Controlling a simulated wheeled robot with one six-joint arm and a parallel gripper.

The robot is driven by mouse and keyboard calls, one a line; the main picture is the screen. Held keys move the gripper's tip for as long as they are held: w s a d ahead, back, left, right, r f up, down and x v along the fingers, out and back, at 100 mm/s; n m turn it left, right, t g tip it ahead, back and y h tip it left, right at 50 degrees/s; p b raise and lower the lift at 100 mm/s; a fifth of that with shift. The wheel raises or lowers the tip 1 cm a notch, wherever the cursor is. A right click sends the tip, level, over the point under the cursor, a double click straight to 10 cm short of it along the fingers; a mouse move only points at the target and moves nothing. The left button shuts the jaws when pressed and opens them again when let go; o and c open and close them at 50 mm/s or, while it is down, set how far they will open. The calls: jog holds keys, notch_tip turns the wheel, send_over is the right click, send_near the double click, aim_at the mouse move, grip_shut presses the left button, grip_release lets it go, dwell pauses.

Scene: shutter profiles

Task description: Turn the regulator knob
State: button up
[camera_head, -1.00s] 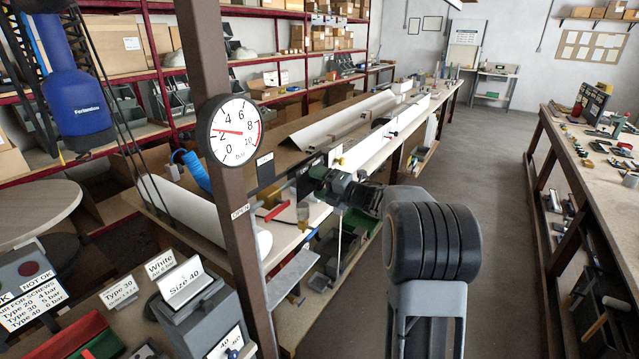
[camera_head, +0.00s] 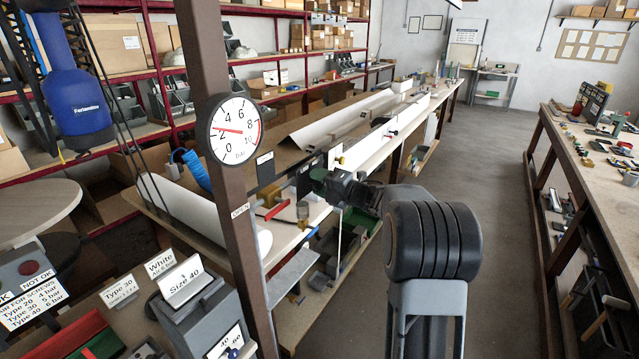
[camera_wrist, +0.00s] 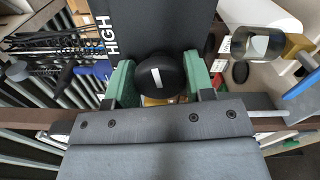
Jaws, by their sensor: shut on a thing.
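The regulator knob (camera_wrist: 162,80) is round and black with a white mark, in front of a dark panel (camera_wrist: 145,25) lettered "HIGH" in the wrist view. My gripper (camera_wrist: 158,78) is shut on it, with a green finger pad on either side. In the head view my gripper (camera_head: 318,178) is at the equipment behind the brown post, and the knob is hidden there. The round pressure gauge (camera_head: 235,140) on the post has its red needle pointing left, between 2 and 4 bar.
The brown post (camera_head: 232,210) stands left of my gripper. A red lever (camera_head: 277,210) and a workbench (camera_head: 190,235) lie close by. A grey box with a "Size 40" sign (camera_head: 184,282) stands at the front left. The aisle floor (camera_head: 490,180) on the right is clear.

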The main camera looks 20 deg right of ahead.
jog(key=m, duration=0.3)
jog(key=shift+m, duration=0.4)
jog(key=shift+m+p, duration=0.9)
jog(key=shift+m, duration=1.1)
jog(key=o, duration=0.9)
jog(key=b+v, duration=0.3)
jog(key=v, duration=1)
jog(key=shift+s+d+b, duration=0.3)
jog(key=shift+b, duration=0.1)
